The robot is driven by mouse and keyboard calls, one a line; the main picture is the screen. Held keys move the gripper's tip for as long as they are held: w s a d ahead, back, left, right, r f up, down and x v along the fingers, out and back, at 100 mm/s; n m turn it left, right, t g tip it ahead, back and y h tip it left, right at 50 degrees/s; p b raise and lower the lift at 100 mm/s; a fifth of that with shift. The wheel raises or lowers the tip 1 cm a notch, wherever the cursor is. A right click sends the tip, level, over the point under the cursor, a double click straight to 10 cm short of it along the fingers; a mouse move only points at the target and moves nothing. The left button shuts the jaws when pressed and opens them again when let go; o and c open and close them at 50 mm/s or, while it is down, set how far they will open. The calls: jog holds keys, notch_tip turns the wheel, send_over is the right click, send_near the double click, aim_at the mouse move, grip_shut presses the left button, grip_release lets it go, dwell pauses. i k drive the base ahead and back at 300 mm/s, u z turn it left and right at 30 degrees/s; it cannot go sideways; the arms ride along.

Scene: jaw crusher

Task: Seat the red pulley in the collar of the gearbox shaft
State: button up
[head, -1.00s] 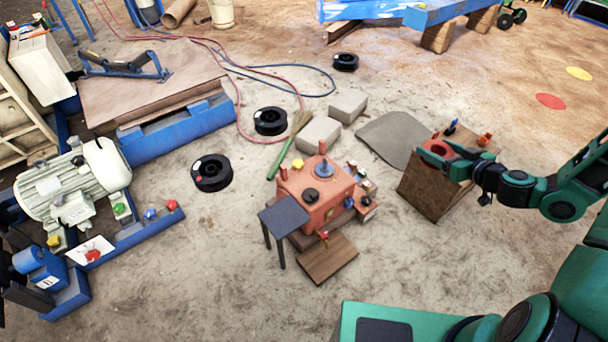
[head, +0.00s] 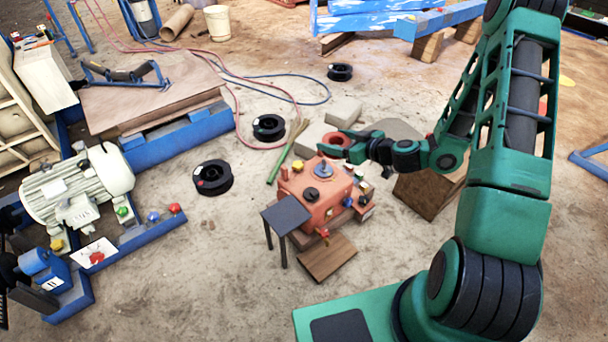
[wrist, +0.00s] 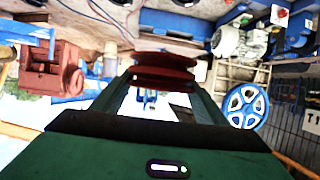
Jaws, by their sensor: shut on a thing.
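My gripper (head: 346,142) is shut on the red pulley (head: 331,151) and holds it in the air, just above and behind the gearbox as seen in the head view. The wrist view also shows the pulley (wrist: 165,66) between the ends of my fingers. The gearbox (head: 305,206) is an orange-red box with a blue round part (head: 323,170) and a black round part (head: 311,194) on top. I cannot tell for sure which of these is the shaft collar. The pulley is apart from both.
A small dark table (head: 285,215) stands at the gearbox's front left, and a wooden board (head: 327,257) lies in front. A brown wooden block (head: 430,195) stands to the right, partly behind my arm. Black spools (head: 212,178) and grey blocks (head: 345,110) lie around on the floor.

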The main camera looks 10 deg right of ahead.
aim_at(323, 169)
jog(key=u, duration=0.25)
jog(key=i, duration=1)
jog(key=z, duration=0.05)
